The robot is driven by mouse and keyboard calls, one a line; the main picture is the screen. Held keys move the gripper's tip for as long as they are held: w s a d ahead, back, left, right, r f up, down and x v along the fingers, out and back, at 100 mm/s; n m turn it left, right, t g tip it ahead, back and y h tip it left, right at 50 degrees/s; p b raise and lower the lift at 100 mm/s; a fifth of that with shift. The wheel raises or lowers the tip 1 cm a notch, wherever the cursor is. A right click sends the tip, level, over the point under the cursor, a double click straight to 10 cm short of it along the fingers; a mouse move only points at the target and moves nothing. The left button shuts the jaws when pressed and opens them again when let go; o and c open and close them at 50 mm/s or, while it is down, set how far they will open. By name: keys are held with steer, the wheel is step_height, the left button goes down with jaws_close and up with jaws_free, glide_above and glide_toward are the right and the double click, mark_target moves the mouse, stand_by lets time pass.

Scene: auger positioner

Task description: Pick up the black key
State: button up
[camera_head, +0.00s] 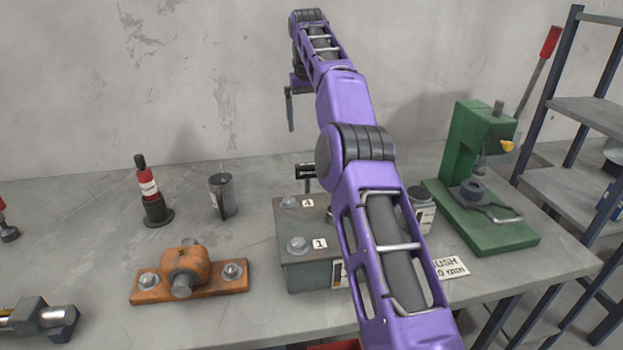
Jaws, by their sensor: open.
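A small dark T-shaped piece (305,171) stands at the back of the grey box, left of my purple arm; it may be the black key, but it is too small to be sure. The grey box (300,265) has bolt heads on top and labels 1 and 4, and my arm covers its right side. My gripper (290,108) hangs at the far end of my arm, above the dark piece in the picture and apart from it. One dark finger shows; the other is hidden. It is open, with nothing visible in it.
An orange block (188,268) with bolts lies left of the box. A red-and-black bottle (148,190) and a dark cup (222,196) stand behind it. A green press (460,150) and a white-labelled jar (423,212) stand right. Shelves (590,115) are beyond.

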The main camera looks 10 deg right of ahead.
mark_target(307, 173)
steer(key=w+f, duration=0.1)
steer(key=f, duration=1.1)
steer(key=w+f+b, duration=0.1)
steer(key=f, duration=0.5)
steer(key=shift+w, duration=0.35)
steer(key=shift+a, duration=0.1)
steer(key=c, duration=1.1)
steer(key=shift+r, duration=0.1)
steer(key=shift+c, duration=0.7)
steer(key=shift+r, duration=0.15)
